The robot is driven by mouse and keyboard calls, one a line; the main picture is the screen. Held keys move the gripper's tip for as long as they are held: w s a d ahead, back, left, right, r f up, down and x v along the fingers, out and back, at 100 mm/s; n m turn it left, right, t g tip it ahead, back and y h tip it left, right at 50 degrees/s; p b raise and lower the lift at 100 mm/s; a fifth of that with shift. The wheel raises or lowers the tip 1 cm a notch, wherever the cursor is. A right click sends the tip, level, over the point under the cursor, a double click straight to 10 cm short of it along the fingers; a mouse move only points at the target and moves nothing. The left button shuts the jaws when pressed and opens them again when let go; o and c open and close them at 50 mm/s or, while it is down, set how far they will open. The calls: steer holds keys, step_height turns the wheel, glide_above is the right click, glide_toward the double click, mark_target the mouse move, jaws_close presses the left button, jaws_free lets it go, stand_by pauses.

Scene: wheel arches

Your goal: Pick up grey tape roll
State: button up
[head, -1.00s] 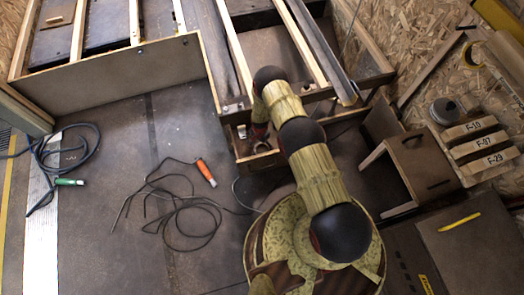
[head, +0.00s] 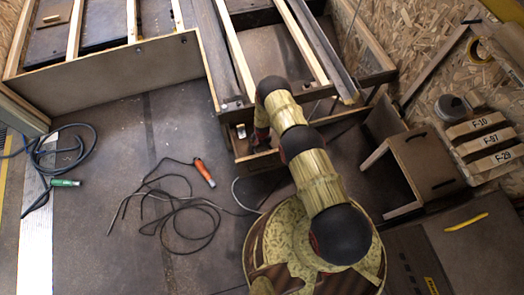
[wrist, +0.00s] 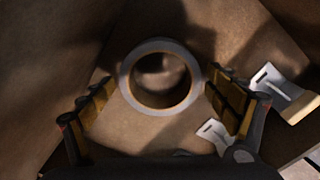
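The grey tape roll (wrist: 160,77) shows in the wrist view as a pale grey ring with a brown inner edge, its open hole facing the camera. It lies on a brown surface. My gripper (wrist: 162,84) is open, with one yellow-padded finger on each side of the roll. The right finger looks very close to the ring; I cannot tell whether it touches. In the head view my gripper (head: 262,137) is mostly hidden behind my arm, low at the wooden frame's end, and I cannot make out the roll there.
A wooden frame (head: 130,72) with slats stands at the back. A small wooden stand (head: 425,160) and labelled blocks (head: 485,140) are at the right. An orange-handled tool (head: 204,172) and dark cable (head: 190,215) lie on the open floor. Pale metal pieces (wrist: 285,90) lie beside the right finger.

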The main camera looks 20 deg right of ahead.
steer(key=c, duration=1)
steer(key=shift+c, duration=0.2)
